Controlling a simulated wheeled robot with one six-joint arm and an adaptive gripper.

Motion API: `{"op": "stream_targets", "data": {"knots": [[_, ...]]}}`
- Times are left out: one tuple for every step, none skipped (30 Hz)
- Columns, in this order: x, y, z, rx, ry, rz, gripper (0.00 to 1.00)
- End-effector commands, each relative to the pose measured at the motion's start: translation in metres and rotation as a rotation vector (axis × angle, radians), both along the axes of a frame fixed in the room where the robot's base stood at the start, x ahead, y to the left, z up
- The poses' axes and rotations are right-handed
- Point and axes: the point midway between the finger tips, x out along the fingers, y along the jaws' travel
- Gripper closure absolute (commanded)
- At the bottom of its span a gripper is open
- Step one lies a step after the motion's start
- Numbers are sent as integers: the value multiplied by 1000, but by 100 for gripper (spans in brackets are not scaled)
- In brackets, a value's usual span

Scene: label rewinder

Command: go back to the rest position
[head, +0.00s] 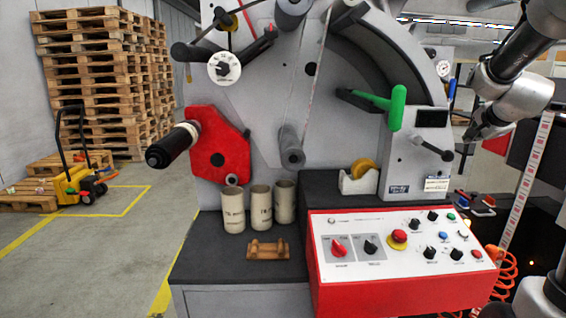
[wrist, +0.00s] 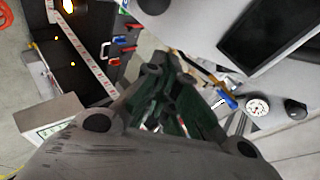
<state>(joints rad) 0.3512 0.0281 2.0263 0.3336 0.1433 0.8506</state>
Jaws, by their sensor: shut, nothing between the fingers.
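My gripper (head: 474,134) hangs at the right of the head view, beside the right edge of the grey label rewinder (head: 255,120). It is shut and empty. In the wrist view its dark fingers (wrist: 170,65) come together, with no object between them. My arm reaches in from the upper right of the head view. The gripper looks apart from the green-handled lever (head: 396,108) and the black-knobbed lever (head: 446,155) to its left, though the depth between them is hard to judge. No rest position is marked in either view.
A red-sided control panel (head: 402,285) stands low in front. Three cardboard cores (head: 259,208) and a wooden cradle (head: 267,249) sit on the dark bench. A pressure gauge (wrist: 257,106) and a blue-handled tool (wrist: 226,99) are near the fingers. Open floor (head: 120,240) lies at left.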

Motion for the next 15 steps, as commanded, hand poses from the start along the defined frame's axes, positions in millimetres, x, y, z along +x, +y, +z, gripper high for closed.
{"op": "stream_targets", "data": {"knots": [[-16,13,-11,-43,76,76,100],[-27,21,-18,-72,129,130,100],[-44,35,-27,-114,200,214,100],[-59,46,-33,-147,255,283,100],[-76,57,-39,-182,312,359,100],[-101,74,-46,-231,386,469,100],[-122,86,-51,-268,442,557,100],[-145,98,-55,-306,494,645,100],[-175,113,-60,-355,560,764,100],[-198,123,-63,-389,604,850,100],[-222,133,-66,-423,643,932,100],[-252,143,-69,-466,688,1032,100],[-272,150,-70,-495,714,1093,100],[-288,154,-72,-519,732,1140,100],[-306,160,-73,-548,744,1181,100]]}}
